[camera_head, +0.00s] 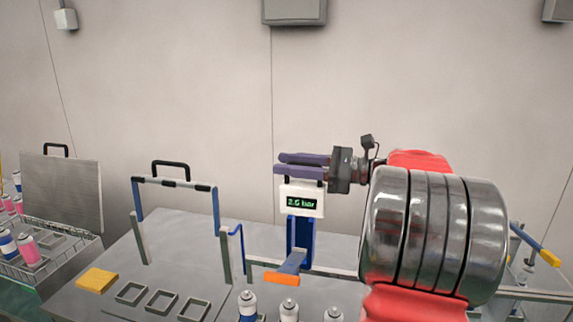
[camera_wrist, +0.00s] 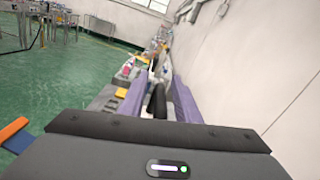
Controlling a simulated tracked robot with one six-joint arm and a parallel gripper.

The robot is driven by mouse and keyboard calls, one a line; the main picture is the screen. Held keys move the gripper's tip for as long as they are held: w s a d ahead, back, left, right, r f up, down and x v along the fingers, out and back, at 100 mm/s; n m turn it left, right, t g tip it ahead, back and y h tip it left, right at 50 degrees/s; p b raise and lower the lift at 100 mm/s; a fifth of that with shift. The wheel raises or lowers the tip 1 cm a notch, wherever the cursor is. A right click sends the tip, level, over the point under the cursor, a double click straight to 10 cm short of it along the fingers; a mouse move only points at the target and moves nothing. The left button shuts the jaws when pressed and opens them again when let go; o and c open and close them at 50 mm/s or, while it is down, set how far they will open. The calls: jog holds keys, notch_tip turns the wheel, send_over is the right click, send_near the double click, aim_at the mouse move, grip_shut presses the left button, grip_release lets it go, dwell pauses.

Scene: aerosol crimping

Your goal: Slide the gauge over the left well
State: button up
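The gauge (camera_head: 301,201) is a white box with a green "2.6 bar" display, on a blue upright (camera_head: 300,238). An orange-ended blue bar (camera_head: 283,277) projects at its foot. My gripper's purple fingers (camera_head: 300,164) lie level just above the box, over its short black posts. In the wrist view the fingers (camera_wrist: 160,100) lie on either side of a black handle (camera_wrist: 157,101); whether they press on it is unclear. Several square frames lie on the grey table to the left; the leftmost (camera_head: 131,284) may be the left well.
A blue-posted frame with a black handle (camera_head: 171,164) stands behind the square frames. A yellow block (camera_head: 97,280) lies left of them. Spray cans (camera_head: 289,310) stand at the front edge. A basket of cans (camera_head: 52,243) is at far left. Table between gauge and frames holds a blue hooked post (camera_head: 239,246).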

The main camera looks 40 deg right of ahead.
jog(key=shift+w+a, duration=0.25)
jog(key=shift+w, duration=0.15)
grip_shut()
dwell(0.4)
